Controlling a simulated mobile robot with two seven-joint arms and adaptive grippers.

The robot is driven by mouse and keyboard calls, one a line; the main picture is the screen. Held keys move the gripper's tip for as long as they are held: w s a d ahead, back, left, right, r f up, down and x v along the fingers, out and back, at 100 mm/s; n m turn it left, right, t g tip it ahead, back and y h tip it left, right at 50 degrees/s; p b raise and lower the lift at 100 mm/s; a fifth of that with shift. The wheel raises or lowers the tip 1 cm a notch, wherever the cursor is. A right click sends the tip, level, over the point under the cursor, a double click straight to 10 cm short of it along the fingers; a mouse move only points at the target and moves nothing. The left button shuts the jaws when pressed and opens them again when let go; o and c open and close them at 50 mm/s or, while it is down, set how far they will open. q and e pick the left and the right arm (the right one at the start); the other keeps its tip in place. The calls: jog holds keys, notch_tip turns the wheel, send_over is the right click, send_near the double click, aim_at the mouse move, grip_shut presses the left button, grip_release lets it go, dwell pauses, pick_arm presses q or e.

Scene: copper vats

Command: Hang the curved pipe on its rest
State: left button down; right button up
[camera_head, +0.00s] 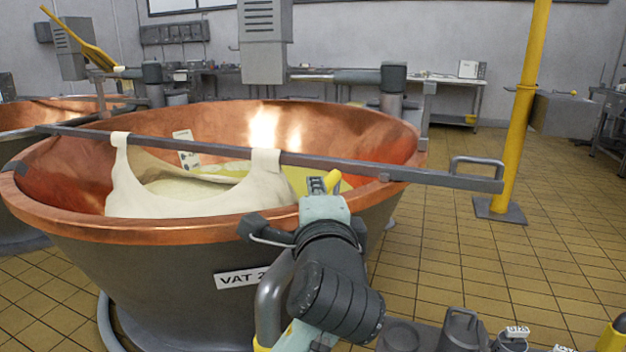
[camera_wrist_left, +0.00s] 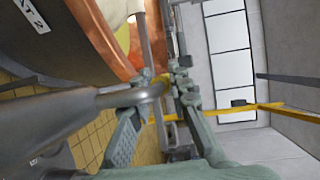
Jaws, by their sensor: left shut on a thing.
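The curved pipe (camera_wrist_left: 68,112) is grey, with a thick part and a thinner bent neck. My left gripper (camera_wrist_left: 162,84) is shut on its neck near a yellow part, between the two pale green fingers. In the head view my left gripper (camera_head: 323,188) is in front of the vat's near rim, with a yellow piece at its fingertips. A grey bent tube (camera_head: 270,305) beside my arm looks like part of the pipe; my arm hides the rest of it. I cannot make out the pipe's rest. My right gripper is not in view.
A copper vat (camera_head: 60,225) fills the left and middle. A steel bar (camera_head: 340,163) with a handle lies across it and carries a pale cloth (camera_head: 200,200). A yellow post (camera_head: 522,110) stands right. Dark objects sit at bottom right. The tiled floor between is clear.

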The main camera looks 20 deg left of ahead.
pick_arm(q)
jog(key=f, duration=0.1)
jog(key=w+f, duration=0.1)
jog(key=f, duration=0.3)
jog(key=shift+w+f, duration=0.45)
jog(key=shift+f, duration=0.65)
jog(key=shift+w+f+b, duration=0.1)
jog(key=shift+f+b, duration=0.3)
jog(key=shift+w+f+b, duration=0.2)
jog(key=shift+f+b, duration=0.25)
jog(key=shift+f, duration=0.15)
jog(key=shift+f+b, duration=0.35)
jog(key=shift+w+f+b, duration=0.3)
jog(key=shift+f+b, duration=0.55)
jog(key=shift+w+f, duration=0.1)
jog(key=shift+f, duration=0.15)
jog(key=shift+b, duration=0.3)
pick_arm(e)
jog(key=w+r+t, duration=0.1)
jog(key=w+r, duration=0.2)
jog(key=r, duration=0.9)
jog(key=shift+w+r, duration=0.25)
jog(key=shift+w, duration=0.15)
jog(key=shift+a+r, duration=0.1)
